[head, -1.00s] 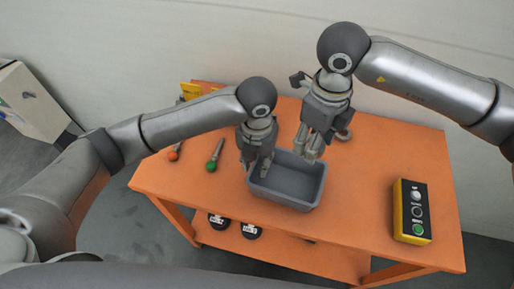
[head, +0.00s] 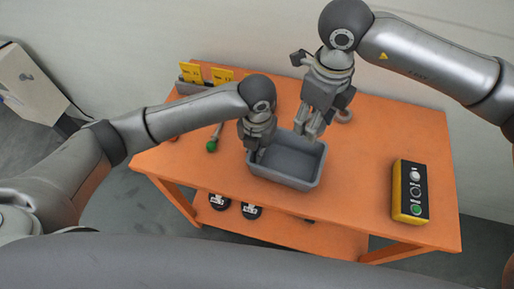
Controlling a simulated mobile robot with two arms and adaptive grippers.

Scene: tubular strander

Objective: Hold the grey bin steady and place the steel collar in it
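The grey bin (head: 300,177) stands on the orange table, open side up. My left gripper (head: 256,157) is at its left wall, with its fingers over the rim and shut on the wall. My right gripper (head: 309,134) points down over the bin's back right rim. Its fingers are close together; I cannot tell whether something is between them. A small round grey metal piece (head: 343,116), perhaps the steel collar, sits on the table just right of the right gripper, partly hidden by it. The bin's visible inside looks empty.
A yellow and black button box (head: 411,192) stands at the table's right. A green-tipped tool (head: 212,145) lies left of the bin. Yellow-labelled holders (head: 222,75) stand at the back left. Dark round items (head: 251,211) lie on the lower shelf. The table between bin and button box is clear.

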